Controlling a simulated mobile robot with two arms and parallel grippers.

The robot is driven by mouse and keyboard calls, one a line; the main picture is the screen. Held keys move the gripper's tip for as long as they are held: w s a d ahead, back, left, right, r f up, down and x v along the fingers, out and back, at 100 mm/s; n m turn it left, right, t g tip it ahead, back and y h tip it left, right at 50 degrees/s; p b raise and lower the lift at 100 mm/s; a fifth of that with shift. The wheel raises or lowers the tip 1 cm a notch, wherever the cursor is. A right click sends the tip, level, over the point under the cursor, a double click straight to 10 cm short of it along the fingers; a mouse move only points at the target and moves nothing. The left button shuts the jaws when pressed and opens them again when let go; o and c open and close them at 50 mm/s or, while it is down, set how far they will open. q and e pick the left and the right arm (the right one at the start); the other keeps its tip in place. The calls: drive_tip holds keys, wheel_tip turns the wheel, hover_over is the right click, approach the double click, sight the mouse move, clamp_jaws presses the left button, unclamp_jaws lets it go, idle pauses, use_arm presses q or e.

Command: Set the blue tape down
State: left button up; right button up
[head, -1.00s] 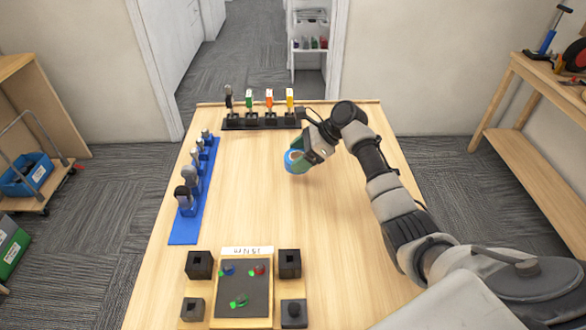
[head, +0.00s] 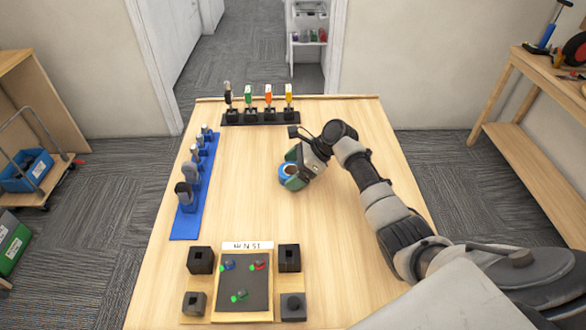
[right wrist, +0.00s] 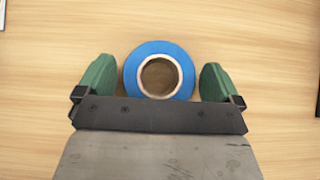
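The blue tape (right wrist: 133,70) is a roll with a pale inner ring. In the right wrist view it lies flat, with wood grain showing through its hole, and it appears to rest on the table. My right gripper (right wrist: 159,82) is open around it, with a green finger on each side and a narrow gap at each. In the head view the blue tape (head: 283,170) is partly hidden by the right gripper (head: 291,176) over the middle of the table. My left gripper is not in view.
The wooden table (head: 240,200) is clear around the tape. A black rack (head: 260,118) with upright tools stands at the far edge, and a blue rack (head: 188,222) with tools along the left. A dark board (head: 243,297) with small parts and black blocks is at the front.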

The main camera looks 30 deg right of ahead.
drive_tip(key=b+v, duration=0.1)
drive_tip(key=v, duration=1.1)
